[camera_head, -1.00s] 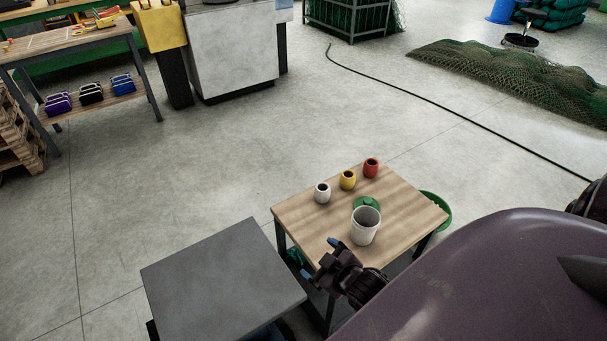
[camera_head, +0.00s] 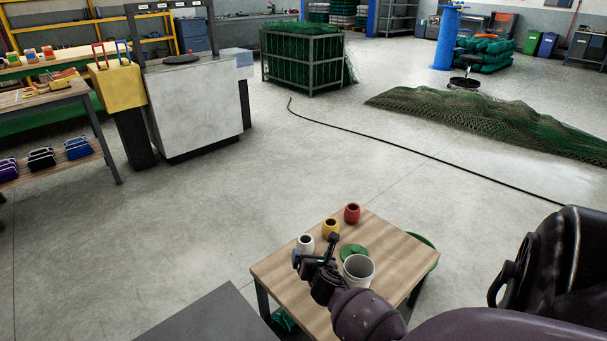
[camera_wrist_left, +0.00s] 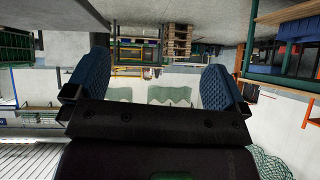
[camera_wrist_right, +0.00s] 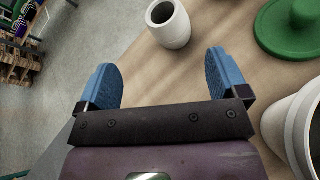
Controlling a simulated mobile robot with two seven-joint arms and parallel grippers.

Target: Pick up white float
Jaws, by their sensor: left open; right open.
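The white float (camera_head: 305,243) is a small rounded piece with a dark hole in its top. It stands upright at the left edge of the wooden table (camera_head: 285,277). My right gripper (camera_head: 315,249) is open and empty beside it, over the table. In the right wrist view the white float (camera_wrist_right: 170,30) stands just beyond the gap between the blue fingertips (camera_wrist_right: 165,78), apart from them. My left gripper (camera_wrist_left: 154,82) is open and empty in its wrist view, and does not show in the head view.
A yellow float (camera_head: 331,227) and a red float (camera_head: 352,213) stand behind the white one. A green lid (camera_head: 352,251) and a white tub (camera_head: 358,270) are to its right. A dark grey tabletop (camera_head: 205,320) adjoins at the lower left.

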